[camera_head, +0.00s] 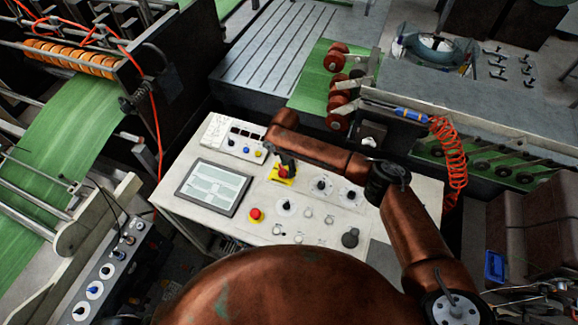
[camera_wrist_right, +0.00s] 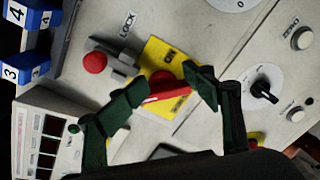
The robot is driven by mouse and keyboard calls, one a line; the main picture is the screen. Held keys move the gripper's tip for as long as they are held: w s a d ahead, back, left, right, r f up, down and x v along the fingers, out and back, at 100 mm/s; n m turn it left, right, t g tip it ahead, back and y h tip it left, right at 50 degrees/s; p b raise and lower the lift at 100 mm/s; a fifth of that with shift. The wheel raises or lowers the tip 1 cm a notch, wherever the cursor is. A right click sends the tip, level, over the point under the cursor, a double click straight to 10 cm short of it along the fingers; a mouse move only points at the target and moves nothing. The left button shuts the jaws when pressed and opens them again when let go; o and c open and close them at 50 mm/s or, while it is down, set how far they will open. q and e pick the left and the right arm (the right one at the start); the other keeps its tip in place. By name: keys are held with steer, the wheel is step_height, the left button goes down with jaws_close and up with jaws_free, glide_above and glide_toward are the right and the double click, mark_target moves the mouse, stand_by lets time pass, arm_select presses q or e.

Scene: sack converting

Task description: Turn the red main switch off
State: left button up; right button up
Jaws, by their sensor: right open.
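The red main switch (camera_wrist_right: 165,92) is a red handle on a yellow plate (camera_wrist_right: 168,55) on the control panel. The word "ON" shows on the plate in the wrist view, beside the handle. In the head view, the yellow plate (camera_head: 284,180) lies under my right gripper (camera_head: 284,163), which partly covers the red handle. In the wrist view, my right gripper (camera_wrist_right: 168,90) is open, with its dark green fingers on either side of the handle. I cannot tell whether they touch it. My left gripper is not in view.
A red knob (camera_wrist_right: 95,62) by a grey lever marked "LOCK" sits beside the plate. A red emergency stop (camera_head: 255,214), black rotary knobs (camera_head: 321,185) and a screen (camera_head: 213,188) share the panel. A coiled red hose (camera_head: 450,150) hangs right of my forearm.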

mark_target(283, 169)
steer(key=shift+s+a+r, duration=0.15)
steer(key=shift+a, duration=0.45)
steer(key=shift+s+a+r, duration=0.15)
steer(key=shift+a, duration=0.4)
steer(key=shift+w+r, duration=0.1)
steer(key=shift+r, duration=0.35)
steer(key=r, duration=0.6)
steer(key=shift+d+r, duration=0.2)
steer(key=shift+d, duration=0.05)
steer(key=r, duration=0.2)
steer(key=d+r, duration=0.1)
steer(key=r, duration=0.1)
steer(key=shift+w+d+r, duration=0.1)
steer(key=shift+w+d, duration=0.1)
steer(key=shift+d, duration=0.2)
steer(key=shift+a, duration=0.15)
